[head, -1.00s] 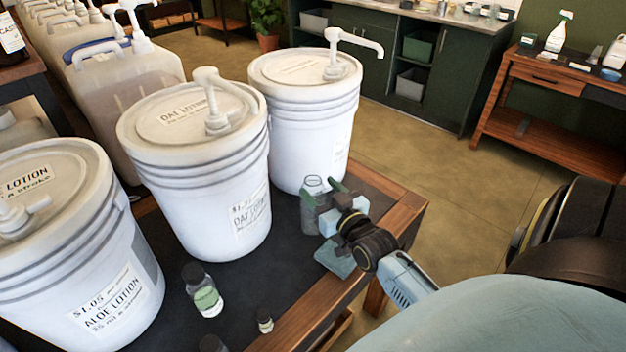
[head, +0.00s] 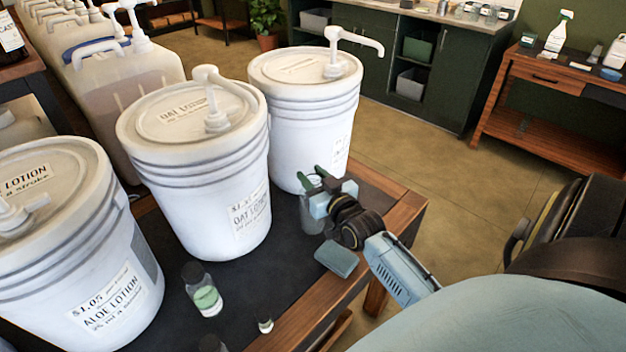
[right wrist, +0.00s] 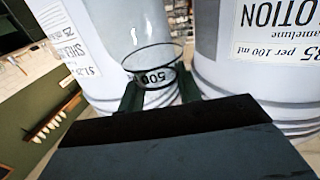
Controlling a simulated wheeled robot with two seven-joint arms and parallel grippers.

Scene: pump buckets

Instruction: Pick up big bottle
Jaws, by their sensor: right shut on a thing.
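The big bottle (head: 311,218) is a clear, empty-looking bottle near the right end of the dark table top, in front of the rear white bucket. My right gripper (head: 314,178) is shut on its upper part, and the green fingers and gripper body hide its top. In the right wrist view the clear bottle (right wrist: 146,40) stands between the two fingers (right wrist: 158,92) and carries a "500" mark. I cannot tell whether its base touches the table. My left gripper is not in view.
White pump buckets stand close by: oat lotion (head: 205,185), the rear bucket (head: 305,130) and aloe lotion (head: 75,250). The table's wooden edge (head: 395,225) is at right.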

